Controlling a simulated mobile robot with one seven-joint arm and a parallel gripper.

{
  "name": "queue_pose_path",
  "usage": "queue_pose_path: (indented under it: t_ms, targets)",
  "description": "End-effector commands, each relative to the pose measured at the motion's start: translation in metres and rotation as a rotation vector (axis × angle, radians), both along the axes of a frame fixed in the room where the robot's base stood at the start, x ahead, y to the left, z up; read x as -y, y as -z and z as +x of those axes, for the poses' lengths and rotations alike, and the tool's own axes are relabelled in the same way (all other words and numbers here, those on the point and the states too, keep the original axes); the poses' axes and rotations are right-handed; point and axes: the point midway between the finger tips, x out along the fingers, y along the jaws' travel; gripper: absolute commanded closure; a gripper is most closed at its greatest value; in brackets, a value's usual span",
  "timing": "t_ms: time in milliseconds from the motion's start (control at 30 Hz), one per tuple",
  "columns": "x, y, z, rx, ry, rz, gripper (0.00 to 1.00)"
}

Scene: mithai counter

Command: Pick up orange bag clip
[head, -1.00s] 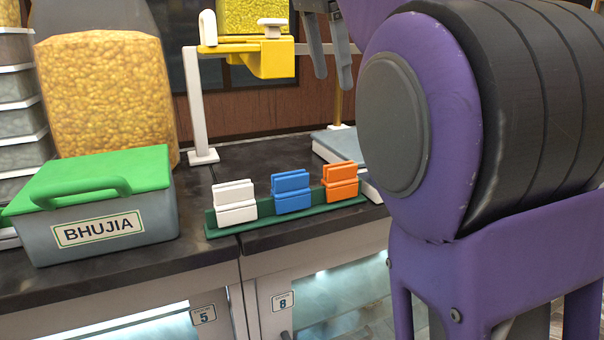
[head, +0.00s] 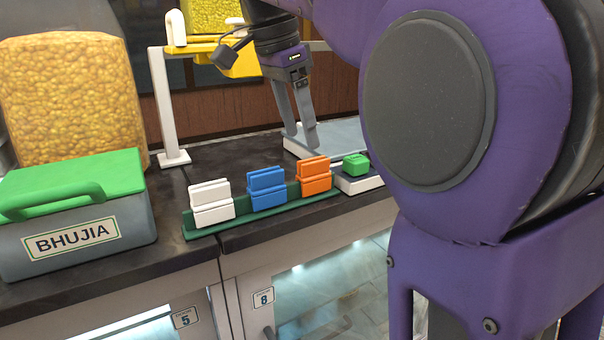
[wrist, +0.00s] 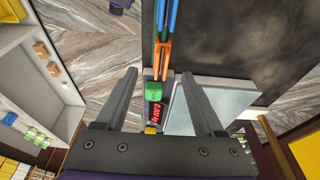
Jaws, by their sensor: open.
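The orange bag clip (head: 315,176) stands upright at the right end of a dark green rack (head: 239,214) on the counter. A blue clip (head: 267,190) and a white clip (head: 211,204) stand to its left in the same rack. My gripper (head: 299,136) is open and empty, pointing down above and behind the orange clip, apart from it. In the wrist view, the orange clip (wrist: 162,58) lies beyond and between the open fingertips (wrist: 159,72), with the blue clip (wrist: 168,18) farther up.
A weighing scale with a small green block (head: 355,165) on it sits just right of the rack. A steel plate (head: 340,137) lies behind. The BHUJIA box (head: 78,240) stands left, and a yellow-topped stand (head: 170,110) rises behind the rack.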

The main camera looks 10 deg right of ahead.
Motion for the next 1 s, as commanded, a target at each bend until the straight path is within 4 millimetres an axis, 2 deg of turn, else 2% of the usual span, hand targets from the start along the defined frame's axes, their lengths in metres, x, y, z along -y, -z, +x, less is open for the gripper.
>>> queue_pose_path:
  t_ms: [133,433,700,1000]
  targets:
    - [0.006,0.024,0.001,-0.003,0.001,0.0,0.3]
    - [0.013,0.047,0.005,-0.001,0.001,0.0,0.3]
    - [0.023,0.084,0.01,-0.001,0.0,0.001,0.3]
    - [0.025,0.088,0.011,0.001,0.001,0.0,0.3]
